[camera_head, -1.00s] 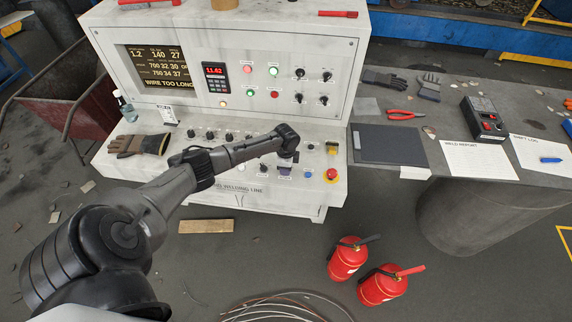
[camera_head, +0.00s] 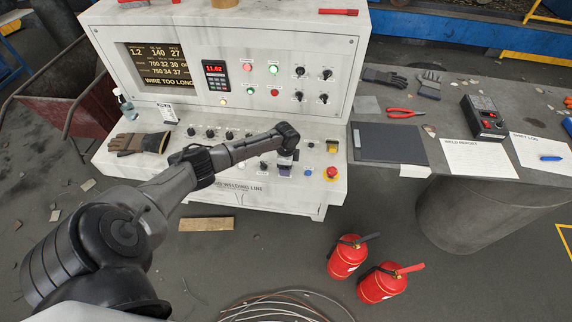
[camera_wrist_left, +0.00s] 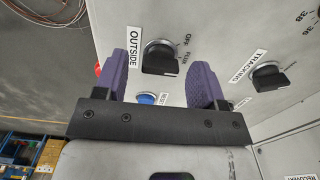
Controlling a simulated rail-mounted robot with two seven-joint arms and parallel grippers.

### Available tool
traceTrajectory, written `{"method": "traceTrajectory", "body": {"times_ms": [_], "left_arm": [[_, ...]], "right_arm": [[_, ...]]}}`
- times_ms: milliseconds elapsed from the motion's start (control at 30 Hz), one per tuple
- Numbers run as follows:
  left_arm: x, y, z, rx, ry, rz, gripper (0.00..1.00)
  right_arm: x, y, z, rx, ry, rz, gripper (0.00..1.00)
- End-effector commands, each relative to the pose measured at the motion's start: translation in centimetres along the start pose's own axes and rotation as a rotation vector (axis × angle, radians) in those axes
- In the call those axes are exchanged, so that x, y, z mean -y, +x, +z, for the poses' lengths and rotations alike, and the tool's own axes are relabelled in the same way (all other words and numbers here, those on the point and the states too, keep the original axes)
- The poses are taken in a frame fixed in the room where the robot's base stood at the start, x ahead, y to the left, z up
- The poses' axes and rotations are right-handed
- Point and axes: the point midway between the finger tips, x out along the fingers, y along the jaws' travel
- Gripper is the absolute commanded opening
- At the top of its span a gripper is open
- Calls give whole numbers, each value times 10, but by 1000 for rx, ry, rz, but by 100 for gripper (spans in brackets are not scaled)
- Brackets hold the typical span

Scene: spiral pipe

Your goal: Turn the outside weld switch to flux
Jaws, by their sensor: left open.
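The outside weld switch (camera_wrist_left: 160,58) is a black knob on a silver ring in the left wrist view. A white OUTSIDE label (camera_wrist_left: 134,47) is on its left, and OFF and FLUX are printed on its right. I cannot tell clearly which mark the knob points to. My left gripper (camera_wrist_left: 161,72) is open, with its two purple fingers on either side of the knob in the picture; contact is not visible. In the head view, the left gripper (camera_head: 286,167) is over the right part of the console's lower panel and hides the switch. My right gripper is not in view.
A TRACKING knob (camera_wrist_left: 268,77) is right of the switch in the wrist view. A blue button (camera_wrist_left: 146,98) shows between the fingers. On the console (camera_head: 215,150), a red emergency button (camera_head: 332,172) is right of the gripper. Gloves (camera_head: 140,143) lie at its left.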

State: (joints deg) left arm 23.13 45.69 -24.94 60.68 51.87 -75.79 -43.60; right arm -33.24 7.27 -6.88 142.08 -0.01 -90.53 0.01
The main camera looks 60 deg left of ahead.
Motion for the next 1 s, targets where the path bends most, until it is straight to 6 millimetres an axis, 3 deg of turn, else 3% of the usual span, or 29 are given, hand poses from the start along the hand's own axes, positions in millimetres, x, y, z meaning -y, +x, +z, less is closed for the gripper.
{"method": "traceTrajectory", "body": {"times_ms": [167, 600, 800, 1000], "left_arm": [[1, -18, 0, 0, 0, -3, 64], [1, -102, 0, -2, 0, -3, 64], [0, -126, 0, -1, 0, -1, 64], [0, -136, 0, 0, -1, 0, 64]], "right_arm": [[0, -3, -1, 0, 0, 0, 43], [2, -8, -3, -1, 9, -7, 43], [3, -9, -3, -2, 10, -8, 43], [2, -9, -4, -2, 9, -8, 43]]}}
